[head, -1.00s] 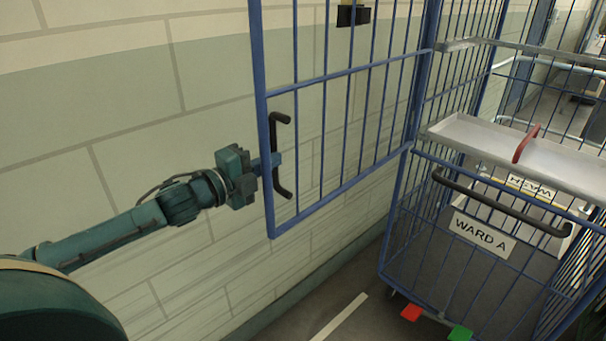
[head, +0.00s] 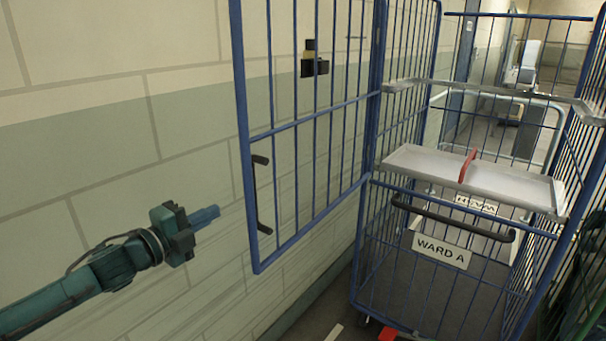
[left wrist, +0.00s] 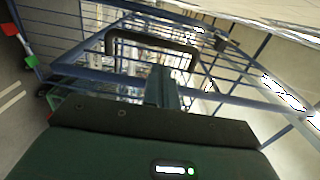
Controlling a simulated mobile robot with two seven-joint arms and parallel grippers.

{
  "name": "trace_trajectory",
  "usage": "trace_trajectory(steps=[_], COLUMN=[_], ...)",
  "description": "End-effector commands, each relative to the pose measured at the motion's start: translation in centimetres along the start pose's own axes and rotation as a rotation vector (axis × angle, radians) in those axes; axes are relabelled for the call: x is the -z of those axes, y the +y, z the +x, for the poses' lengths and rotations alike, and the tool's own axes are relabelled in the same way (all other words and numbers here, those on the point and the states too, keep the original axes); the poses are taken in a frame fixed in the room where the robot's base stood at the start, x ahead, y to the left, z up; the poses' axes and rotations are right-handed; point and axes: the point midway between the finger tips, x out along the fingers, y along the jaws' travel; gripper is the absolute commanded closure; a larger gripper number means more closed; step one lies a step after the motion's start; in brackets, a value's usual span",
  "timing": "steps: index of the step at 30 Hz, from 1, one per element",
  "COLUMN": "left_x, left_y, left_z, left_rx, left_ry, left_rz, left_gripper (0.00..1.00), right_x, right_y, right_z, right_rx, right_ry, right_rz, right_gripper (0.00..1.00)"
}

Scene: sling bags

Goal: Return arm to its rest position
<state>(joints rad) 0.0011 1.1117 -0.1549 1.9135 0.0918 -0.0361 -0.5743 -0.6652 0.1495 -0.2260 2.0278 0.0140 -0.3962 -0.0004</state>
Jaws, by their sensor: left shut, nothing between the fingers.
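My left gripper (head: 206,217) shows in the head view at the lower left, its fingers shut and empty. It is apart from the blue barred gate (head: 310,115), to the left of the gate's black handle (head: 259,195). In the left wrist view the shut fingers (left wrist: 163,85) point toward the blue bars and the black handle (left wrist: 150,40). The gate stands swung open along the wall, joined to the blue cage trolley (head: 375,100). My right gripper is not in view.
The trolley carries a grey shelf (head: 420,165) with a red handle (head: 467,166), and a WARD A sign (head: 441,252) on its front. The tiled wall (head: 90,130) runs along the left behind my arm. A corridor opens at the back right.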

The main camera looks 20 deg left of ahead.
Motion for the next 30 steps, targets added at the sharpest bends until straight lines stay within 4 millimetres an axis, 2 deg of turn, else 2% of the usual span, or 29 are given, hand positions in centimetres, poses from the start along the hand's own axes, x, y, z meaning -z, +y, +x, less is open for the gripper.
trace_trajectory(steps=[2,4,5,8,12,15,18,21,24,27,30], left_x=[0.1,0.7,1.1,3.4,8.8,13.4,18.3,22.3,25.0,26.4,26.9], left_y=[0.4,1.8,2.8,7.7,16.4,21.7,25.9,28.4,29.8,30.3,30.5], left_z=[0.0,-0.2,-0.3,-1.2,-4.0,-6.7,-9.8,-12.3,-14.0,-14.9,-15.2], left_rx=[-0.004,-0.019,-0.029,-0.083,-0.193,-0.271,-0.342,-0.39,-0.419,-0.433,-0.438], left_ry=[-0.001,-0.005,-0.008,-0.034,-0.113,-0.197,-0.3,-0.399,-0.477,-0.521,-0.536], left_rz=[-0.012,-0.059,-0.093,-0.268,-0.619,-0.886,-1.139,-1.344,-1.482,-1.554,-1.578], left_gripper=[1.0,1.0,1.0,1.0,1.0,1.0,1.0,1.0,1.0,1.0,1.0], right_x=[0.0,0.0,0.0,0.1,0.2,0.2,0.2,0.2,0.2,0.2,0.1], right_y=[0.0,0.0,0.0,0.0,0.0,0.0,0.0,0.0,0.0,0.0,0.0], right_z=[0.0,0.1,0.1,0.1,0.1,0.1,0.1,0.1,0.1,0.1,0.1], right_rx=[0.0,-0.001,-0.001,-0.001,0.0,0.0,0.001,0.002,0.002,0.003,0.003], right_ry=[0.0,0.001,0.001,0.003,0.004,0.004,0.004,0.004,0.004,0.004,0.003], right_rz=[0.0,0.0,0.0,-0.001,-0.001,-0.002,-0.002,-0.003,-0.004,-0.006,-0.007], right_gripper=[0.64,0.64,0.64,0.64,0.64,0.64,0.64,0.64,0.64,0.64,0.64])
